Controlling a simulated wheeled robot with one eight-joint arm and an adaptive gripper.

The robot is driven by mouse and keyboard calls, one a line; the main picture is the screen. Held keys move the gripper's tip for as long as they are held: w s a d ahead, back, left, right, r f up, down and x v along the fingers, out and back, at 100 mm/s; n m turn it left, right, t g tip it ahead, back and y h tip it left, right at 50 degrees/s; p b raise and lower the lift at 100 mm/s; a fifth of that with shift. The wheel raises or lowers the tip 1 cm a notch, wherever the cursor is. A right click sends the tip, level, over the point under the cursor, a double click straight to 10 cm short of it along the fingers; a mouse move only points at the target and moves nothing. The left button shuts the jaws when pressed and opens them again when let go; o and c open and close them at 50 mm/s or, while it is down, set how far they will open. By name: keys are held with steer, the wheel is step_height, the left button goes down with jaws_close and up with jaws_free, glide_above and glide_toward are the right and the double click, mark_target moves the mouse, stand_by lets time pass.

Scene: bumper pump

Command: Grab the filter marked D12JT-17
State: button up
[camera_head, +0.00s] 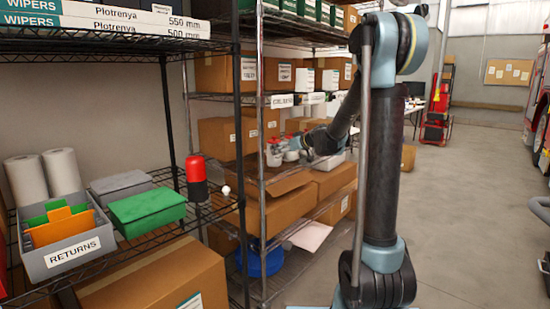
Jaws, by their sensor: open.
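No marking D12JT-17 is readable, so I cannot tell which item is the filter. Small labelled boxes (303,79) stand on a shelf of the middle rack, their print too small to read. My gripper (285,151) is at the end of my arm, reaching left into that rack at the level below these boxes. It looks open, but its fingers are small and hard to separate from red-and-white items (273,153) beside it. I see nothing clearly held in it.
Cardboard boxes (214,138) fill the middle rack. The near-left rack holds a grey RETURNS bin (70,262), a green-topped box (147,211) and a red-and-black cylinder (197,178). Rack posts (238,150) stand close to my arm. The floor (455,225) at right is clear.

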steer(key=shift+s+a+x, duration=0.1)
steer(key=shift+a+x, duration=0.05)
steer(key=shift+x, duration=1.3)
steer(key=shift+s+a+x, duration=0.1)
steer(key=shift+x, duration=1.35)
steer(key=shift+r, duration=0.1)
steer(key=c, duration=1.6)
steer(key=shift+r, duration=0.1)
